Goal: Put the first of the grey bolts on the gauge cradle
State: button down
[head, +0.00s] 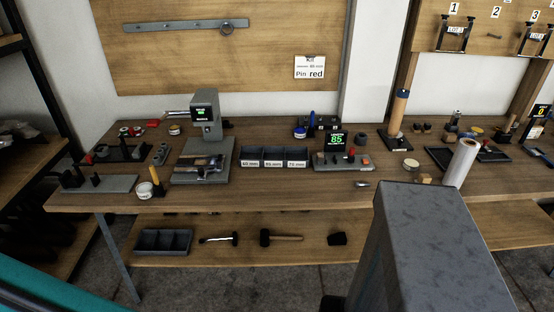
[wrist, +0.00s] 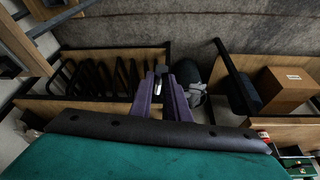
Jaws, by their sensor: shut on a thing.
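My gripper (wrist: 160,76), with two purple fingers, shows in the wrist view and is shut on a small bright metallic piece, the grey bolt (wrist: 157,88). Only a little of the bolt shows between the fingers. The gripper is not in the head view. In the head view, the grey gauge (head: 205,113) with a green-lit display stands left of centre on the bench. Its base plate (head: 182,178) carries dark and metallic parts; I cannot clearly make out the cradle among them. My gripper is away from the gauge.
Dark bins (head: 274,156) with size labels stand right of the gauge. A device with a green "85" display (head: 336,140) stands farther right. A white pot (head: 144,190) sits near the front edge. A white roll (head: 461,162) stands at right. Shelving and a cardboard box (wrist: 285,90) show in the wrist view.

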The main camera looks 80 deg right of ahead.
aim_at(331, 159)
jog(key=u, duration=0.2)
jog(key=k, duration=0.9)
jog(key=z, duration=1.05)
jog(key=i, duration=1)
jog(key=z, duration=0.05)
